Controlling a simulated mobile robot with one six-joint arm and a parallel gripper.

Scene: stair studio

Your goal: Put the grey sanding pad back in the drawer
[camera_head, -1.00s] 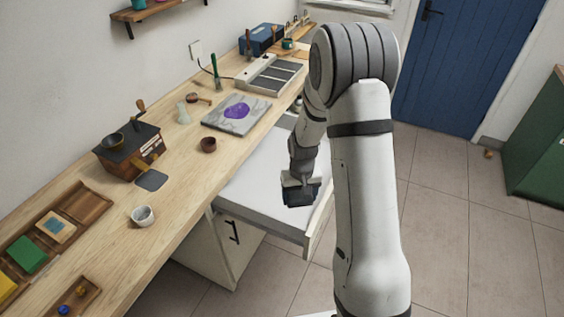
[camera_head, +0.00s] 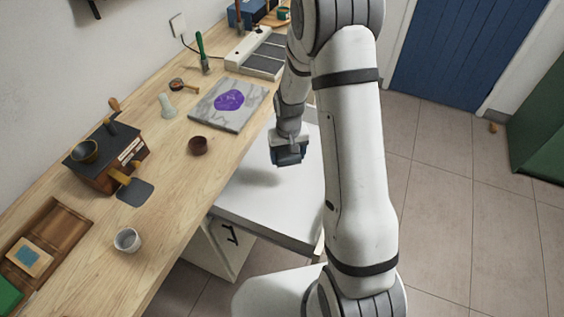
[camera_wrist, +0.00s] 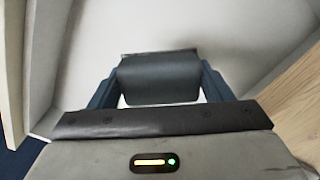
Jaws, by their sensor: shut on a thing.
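My gripper (camera_head: 289,156) is shut on the grey sanding pad (camera_wrist: 158,78), which sits between its two blue-grey fingers in the wrist view. The pad looks dark grey with a rounded edge. The open drawer (camera_head: 265,205) is pulled out from under the workbench, with a white interior. My gripper holds the pad over the drawer, above its floor. In the wrist view the drawer's pale floor and walls (camera_wrist: 245,35) surround the pad. I see nothing else inside, though my arm hides part of the drawer's right side.
The wooden workbench (camera_head: 175,235) runs along the left. On it are a grinder box (camera_head: 105,160), a dark flat square (camera_head: 134,192), a white cup (camera_head: 127,240), a brown bowl (camera_head: 197,145) and a slab with a purple patch (camera_head: 229,104).

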